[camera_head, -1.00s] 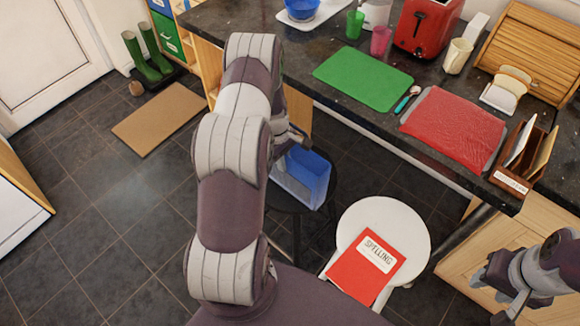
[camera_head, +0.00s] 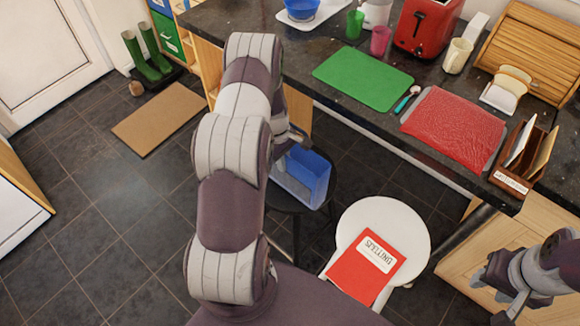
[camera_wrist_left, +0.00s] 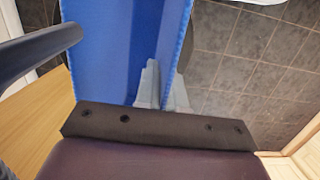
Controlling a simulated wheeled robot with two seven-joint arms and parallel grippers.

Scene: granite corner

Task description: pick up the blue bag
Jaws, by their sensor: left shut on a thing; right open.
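The blue bag (camera_head: 312,182) is upright and open at the top, over a dark round stool (camera_head: 283,203) beside the counter. My left arm hides part of it in the head view. My left gripper (camera_wrist_left: 164,82) is shut on the bag's side wall, with one finger inside and one outside. The bag's blue wall (camera_wrist_left: 105,60) fills much of the left wrist view. In the head view the left gripper (camera_head: 296,137) is mostly behind my arm. My right gripper (camera_head: 510,300) is open and empty at the lower right, away from the bag.

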